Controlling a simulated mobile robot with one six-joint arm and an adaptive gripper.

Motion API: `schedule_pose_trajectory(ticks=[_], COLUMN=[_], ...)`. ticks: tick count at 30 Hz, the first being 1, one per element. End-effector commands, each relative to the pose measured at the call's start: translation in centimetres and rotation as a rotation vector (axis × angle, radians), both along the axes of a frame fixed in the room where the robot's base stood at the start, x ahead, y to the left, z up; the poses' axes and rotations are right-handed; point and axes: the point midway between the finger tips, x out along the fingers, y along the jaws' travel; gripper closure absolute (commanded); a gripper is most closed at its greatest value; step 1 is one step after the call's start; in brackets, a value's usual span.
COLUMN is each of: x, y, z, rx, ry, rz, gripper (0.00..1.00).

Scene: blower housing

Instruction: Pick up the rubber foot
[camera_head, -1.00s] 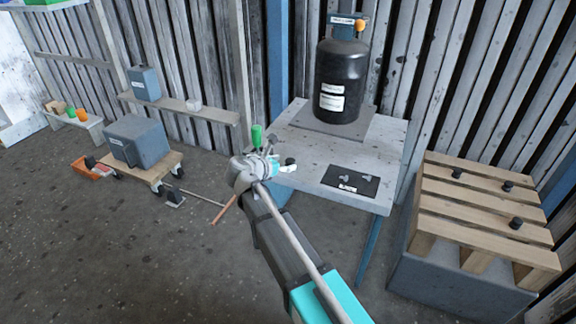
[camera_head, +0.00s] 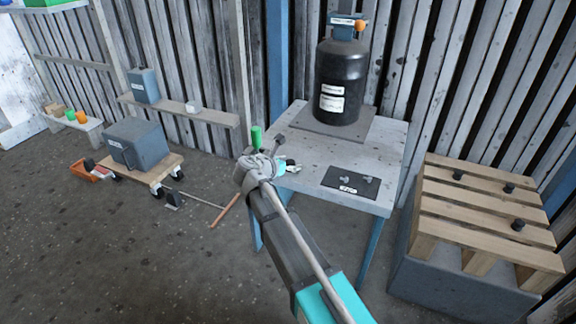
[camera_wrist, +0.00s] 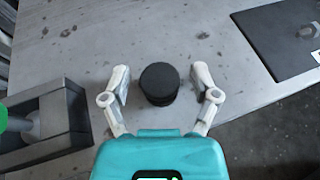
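A black round rubber foot (camera_wrist: 159,84) stands on the pale grey tabletop in the wrist view. My gripper (camera_wrist: 159,76) is open, with one pale finger on each side of the foot. A gap shows between the foot and each finger, so it is not gripped. In the head view my gripper (camera_head: 284,167) is at the left edge of the worktable (camera_head: 315,153), and the foot is mostly or wholly hidden there. Similar black feet (camera_head: 517,224) sit on a wooden pallet at the right.
A grey block-like fixture with a green end (camera_wrist: 45,125) stands close to the left of my gripper. A dark plate (camera_head: 351,183) with metal parts lies at the table's front right. A black gas cylinder (camera_head: 342,82) stands at the back. Bare tabletop lies between them.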

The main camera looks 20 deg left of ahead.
Motion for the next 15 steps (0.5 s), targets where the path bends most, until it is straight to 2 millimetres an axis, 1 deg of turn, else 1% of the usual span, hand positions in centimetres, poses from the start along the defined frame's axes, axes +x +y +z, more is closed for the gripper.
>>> schedule_pose_trajectory(ticks=[1, 5, 6, 8, 9, 15], x=[0.00, -0.02, -0.01, -0.01, -0.01, -0.02], y=[0.01, 0.02, 0.03, 0.03, 0.03, 0.04], z=[0.00, 0.00, 0.00, 0.00, 0.00, 0.00], rx=[0.000, 0.000, 0.000, 0.000, 0.000, 0.000], ry=[0.000, 0.000, 0.000, 0.000, 0.000, 0.000], rz=[0.000, 0.000, 0.000, 0.000, 0.000, 0.000], gripper=[0.42, 0.66, 0.73, 0.84, 0.88, 0.89])
